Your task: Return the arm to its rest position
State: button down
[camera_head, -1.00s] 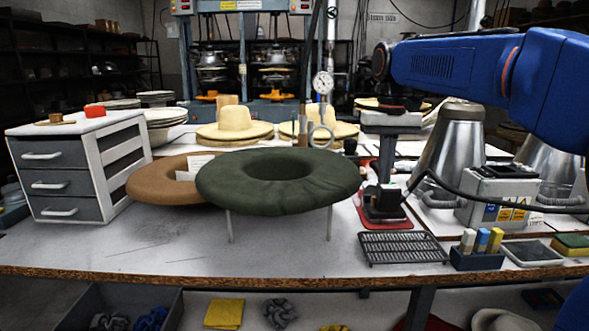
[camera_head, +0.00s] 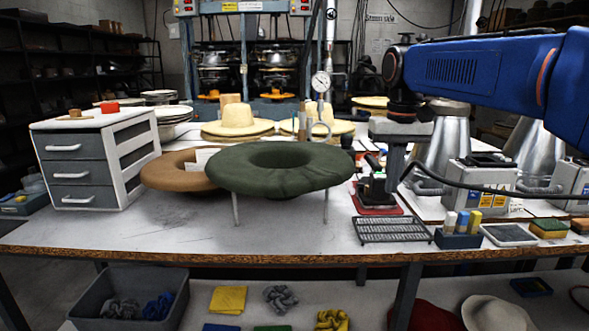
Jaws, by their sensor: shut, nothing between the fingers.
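My blue arm (camera_head: 480,72) reaches in from the right edge, its upper link about level above the right side of the table. My gripper (camera_head: 392,186) hangs from the dark wrist and points down. Its grey fingers look closed together and hold nothing. A black cable curves from the gripper area to the right.
On the table (camera_head: 190,235) stand a green felt hat (camera_head: 280,167), a brown one (camera_head: 172,172), a drawer unit (camera_head: 75,172), straw hats (camera_head: 237,120), a wire rack (camera_head: 390,230), a caddy (camera_head: 458,238) and metal cones (camera_head: 447,140). The table's front left is clear.

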jog(key=s+d+f+t, duration=0.2)
jog(key=s+d+f, duration=0.1)
jog(key=s+f, duration=0.7)
jog(key=s+d+f+t, duration=0.2)
jog(key=s+d+f, duration=0.1)
jog(key=s+f, duration=0.8)
jog(key=s, duration=0.5)
jog(key=shift+f, duration=0.25)
jog(key=shift+r, duration=0.1)
dwell(4.5)
